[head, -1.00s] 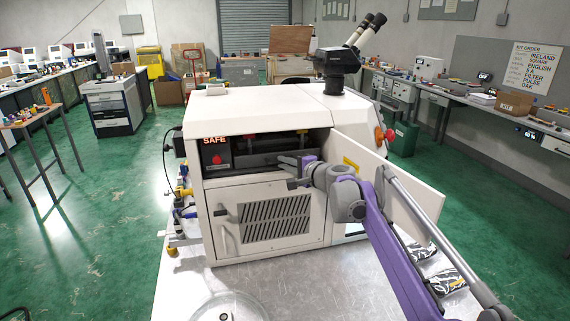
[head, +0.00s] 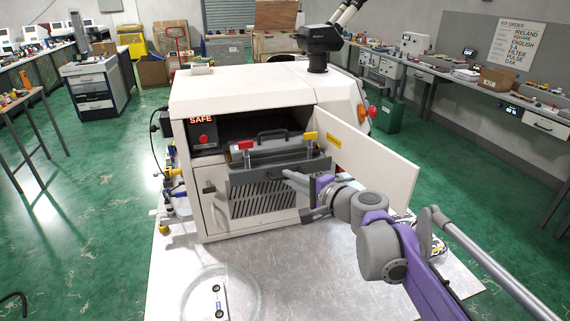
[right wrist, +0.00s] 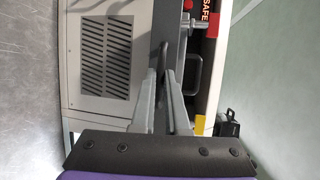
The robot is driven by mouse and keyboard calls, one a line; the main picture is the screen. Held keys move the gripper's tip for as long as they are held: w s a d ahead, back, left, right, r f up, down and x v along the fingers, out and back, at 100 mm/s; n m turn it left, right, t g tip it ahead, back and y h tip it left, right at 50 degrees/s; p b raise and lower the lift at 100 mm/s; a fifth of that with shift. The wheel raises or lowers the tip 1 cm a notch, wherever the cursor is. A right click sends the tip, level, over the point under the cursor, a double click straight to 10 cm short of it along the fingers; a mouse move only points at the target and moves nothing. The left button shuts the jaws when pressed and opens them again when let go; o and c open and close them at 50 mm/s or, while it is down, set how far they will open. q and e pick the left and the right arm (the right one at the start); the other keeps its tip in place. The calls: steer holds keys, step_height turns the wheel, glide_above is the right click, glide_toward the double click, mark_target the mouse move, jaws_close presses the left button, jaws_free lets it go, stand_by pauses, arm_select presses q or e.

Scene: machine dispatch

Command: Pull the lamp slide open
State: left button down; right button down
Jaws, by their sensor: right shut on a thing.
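The lamp slide (head: 262,168) is a grey tray with a dark front panel, a black carry handle and red and yellow tags. It stands out from the upper opening of the white machine (head: 245,90), above the vented lower door. My right gripper (head: 290,177) is at the right part of the slide's front and is shut on it. In the right wrist view my right gripper (right wrist: 168,82) has its fingers close together on a dark part of the slide (right wrist: 162,35); the exact contact is partly hidden.
The upper hatch door (head: 375,155) hangs open to the right, close behind my right arm. A red-lettered SAFE panel (head: 201,132) is left of the opening. A clear round dish (head: 200,305) stands on the metal bench top (head: 300,285), which is mostly clear in front.

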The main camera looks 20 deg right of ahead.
steer(key=shift+s, duration=1.65)
steer(key=c, duration=1.2)
jaws_free()
steer(key=shift+w, duration=0.1)
steer(key=v, duration=1.1)
steer(key=shift+w, duration=0.1)
